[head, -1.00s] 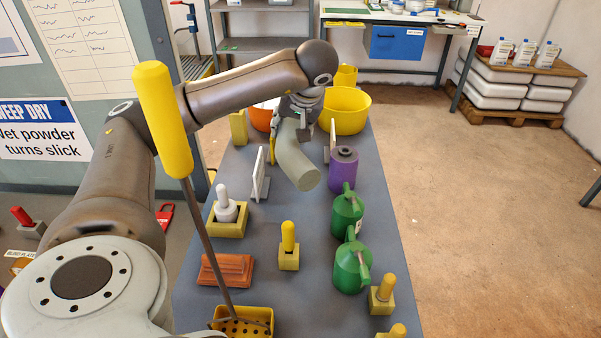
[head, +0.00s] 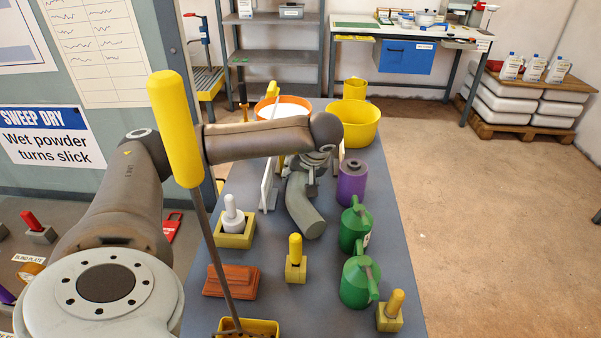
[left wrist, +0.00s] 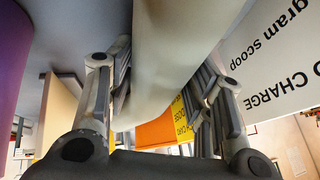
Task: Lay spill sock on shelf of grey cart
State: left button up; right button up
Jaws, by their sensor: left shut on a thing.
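The spill sock (head: 303,208) is a grey-green, thick, curved tube. My left gripper (head: 313,172) is shut on its upper part, and the rest hangs down toward the grey bench top (head: 325,270). I cannot tell whether its lower end touches the top. In the left wrist view the sock (left wrist: 172,55) runs pale between the two fingers of my left gripper (left wrist: 160,82). My right gripper is out of view. No thing is clearly recognisable as the grey cart; a grey shelf rack (head: 277,60) stands at the back.
A white upright board (head: 267,186) stands left of the sock, a purple canister (head: 352,184) right of it. Green watering cans (head: 356,228) and yellow-handled blocks (head: 296,262) stand nearer. Yellow (head: 362,122) and orange tubs stand behind. Floor at right is clear.

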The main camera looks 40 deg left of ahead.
pick_arm(q)
jog(key=shift+f, duration=0.1)
jog(key=o, duration=1)
